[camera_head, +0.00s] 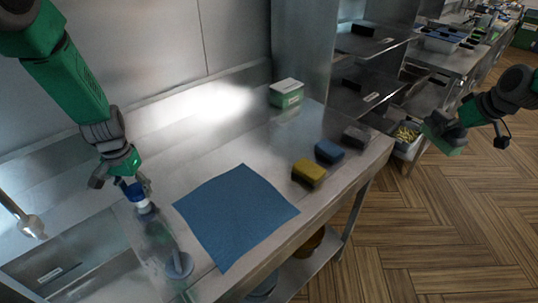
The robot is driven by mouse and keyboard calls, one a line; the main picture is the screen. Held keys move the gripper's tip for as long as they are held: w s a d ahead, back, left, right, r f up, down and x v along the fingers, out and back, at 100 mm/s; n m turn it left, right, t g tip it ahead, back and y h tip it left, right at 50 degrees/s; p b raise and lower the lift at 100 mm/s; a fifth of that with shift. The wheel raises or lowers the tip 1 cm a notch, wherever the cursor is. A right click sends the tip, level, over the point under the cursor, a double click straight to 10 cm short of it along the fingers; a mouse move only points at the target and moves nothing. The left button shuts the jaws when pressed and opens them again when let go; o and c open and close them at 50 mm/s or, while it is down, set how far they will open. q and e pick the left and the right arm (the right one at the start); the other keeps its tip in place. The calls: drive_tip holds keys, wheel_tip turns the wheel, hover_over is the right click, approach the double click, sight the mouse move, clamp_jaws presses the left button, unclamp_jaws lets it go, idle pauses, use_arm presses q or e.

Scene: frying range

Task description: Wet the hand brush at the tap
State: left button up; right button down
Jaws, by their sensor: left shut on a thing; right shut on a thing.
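A metal tap (22,218) comes in from the left edge above the sink (62,262). My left gripper (122,183) points down beside the tap and is shut on the blue-and-white top of a clear bottle (158,238). The bottle is at the sink's right edge; a round grey disc shows at its lower end, and I cannot tell whether it touches the counter. My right gripper (458,124) is out over the floor at the right, shut on a green block-like thing (443,136). I cannot make out bristles on it, so whether it is the hand brush is unclear.
A blue cloth (235,210) lies flat on the steel counter (190,140). A yellow sponge (309,172), a blue sponge (329,151) and a grey block (356,135) line its right edge. A green-and-white box (286,93) stands at the back. Shelves (370,45) rise behind.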

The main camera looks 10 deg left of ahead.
sight(137, 188)
use_arm(q)
drive_tip(key=shift+w+r, duration=0.2)
drive_tip(key=shift+w, duration=0.15)
drive_tip(key=o, duration=1)
drive_tip(key=shift+o, duration=0.8)
drive_tip(key=shift+s+f, duration=0.1)
wheel_tip(137, 188, up, 12)
